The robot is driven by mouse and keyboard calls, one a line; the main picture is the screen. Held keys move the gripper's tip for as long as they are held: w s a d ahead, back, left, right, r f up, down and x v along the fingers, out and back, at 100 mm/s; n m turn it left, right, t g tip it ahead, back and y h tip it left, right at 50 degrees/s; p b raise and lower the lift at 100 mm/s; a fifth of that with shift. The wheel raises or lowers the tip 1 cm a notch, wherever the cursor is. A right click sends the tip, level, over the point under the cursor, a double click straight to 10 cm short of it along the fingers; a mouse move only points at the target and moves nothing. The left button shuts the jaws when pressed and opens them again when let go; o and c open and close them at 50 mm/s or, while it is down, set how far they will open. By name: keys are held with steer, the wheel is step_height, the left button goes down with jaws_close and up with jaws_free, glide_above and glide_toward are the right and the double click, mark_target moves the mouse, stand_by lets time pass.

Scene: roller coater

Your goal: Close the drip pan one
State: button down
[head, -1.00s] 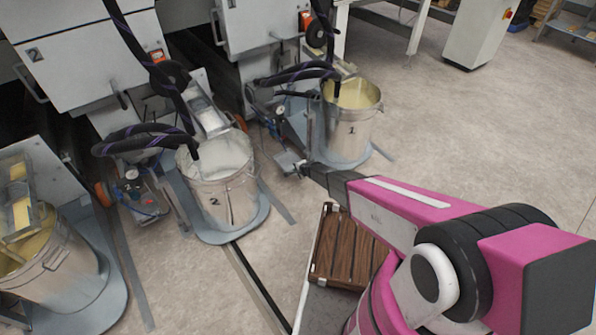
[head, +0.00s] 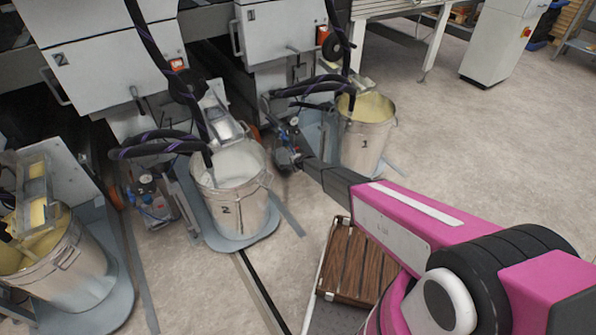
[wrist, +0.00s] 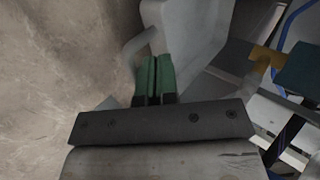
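The drip pan of unit one is hard to single out. A grey plate (head: 312,128) shows left of the steel bucket marked 1 (head: 366,135), partly hidden by the bucket and hoses. My gripper (head: 290,157) is low in front of unit one, left of that bucket. In the wrist view, its green fingertips (wrist: 154,77) are side by side with only a thin dark line between them. A pale grey part (wrist: 190,35) with a bar-like edge lies just beyond and beside the fingertips. I cannot tell whether they touch it.
Bucket 2 (head: 232,197) stands on a grey base to the left of my arm, with black hoses (head: 160,143) hanging over it. Another bucket (head: 55,265) is at far left. A brown slatted platform (head: 350,262) lies below my arm. The floor at right is clear.

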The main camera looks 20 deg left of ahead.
steer(key=shift+w+a, duration=0.5)
steer(key=shift+a, duration=0.1)
